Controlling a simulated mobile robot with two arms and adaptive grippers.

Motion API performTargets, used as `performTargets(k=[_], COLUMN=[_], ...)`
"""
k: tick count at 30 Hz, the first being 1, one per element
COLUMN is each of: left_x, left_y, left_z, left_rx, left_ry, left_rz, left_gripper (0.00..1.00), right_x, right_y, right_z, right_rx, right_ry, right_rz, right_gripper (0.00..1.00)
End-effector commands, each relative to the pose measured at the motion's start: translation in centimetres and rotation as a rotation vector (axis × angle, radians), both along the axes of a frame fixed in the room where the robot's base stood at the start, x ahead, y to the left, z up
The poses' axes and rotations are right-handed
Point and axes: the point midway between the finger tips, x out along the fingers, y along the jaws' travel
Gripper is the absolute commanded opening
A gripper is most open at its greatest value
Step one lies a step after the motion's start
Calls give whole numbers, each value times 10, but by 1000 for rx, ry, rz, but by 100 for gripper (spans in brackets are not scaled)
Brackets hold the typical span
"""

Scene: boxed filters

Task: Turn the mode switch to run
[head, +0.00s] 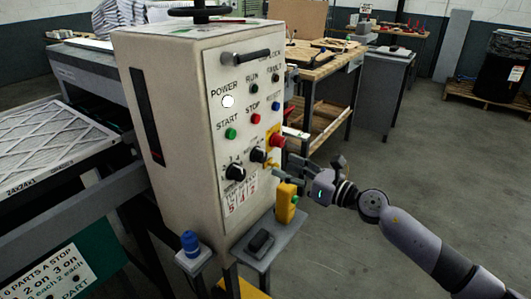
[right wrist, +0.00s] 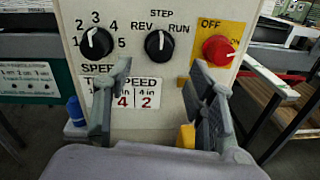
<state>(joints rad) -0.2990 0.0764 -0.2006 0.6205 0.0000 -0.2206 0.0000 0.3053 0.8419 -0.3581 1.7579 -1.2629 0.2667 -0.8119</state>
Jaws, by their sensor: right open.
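The mode switch (right wrist: 159,44) is a round black knob on the cream control panel, marked REV, STEP and RUN. Its white mark appears to point up, towards STEP. In the head view the mode switch (head: 257,154) sits between the speed knob and the red knob. My right gripper (right wrist: 160,82) is open and empty, its two fingers spread below and to either side of the switch in the right wrist view. In the head view the right gripper (head: 281,166) is at the panel's right side, apart from the switch as far as I can tell. My left gripper is out of view.
The speed knob (right wrist: 96,43) is left of the switch and the red OFF/ON knob (right wrist: 218,50) is right of it. A yellow pendant (head: 286,203) and a dark block (head: 261,243) are on a small shelf below. A workbench (head: 325,65) stands behind.

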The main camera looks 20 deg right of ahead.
Motion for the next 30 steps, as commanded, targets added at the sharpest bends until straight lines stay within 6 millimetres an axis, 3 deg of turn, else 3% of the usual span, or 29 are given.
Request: performTargets(k=[6, 12, 24, 30], left_x=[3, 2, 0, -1], left_y=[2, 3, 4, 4], left_z=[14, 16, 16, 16], left_rx=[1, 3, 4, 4], left_ry=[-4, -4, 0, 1], left_rz=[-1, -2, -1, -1], left_gripper=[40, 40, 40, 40], right_x=[38, 58, 64, 64], right_y=[26, 40, 44, 44], right_z=[3, 1, -1, 0], right_rx=[4, 2, 0, 1], right_ry=[-1, 0, 1, 1], right_rz=[0, 0, 0, 0], right_gripper=[51, 51, 51, 38])
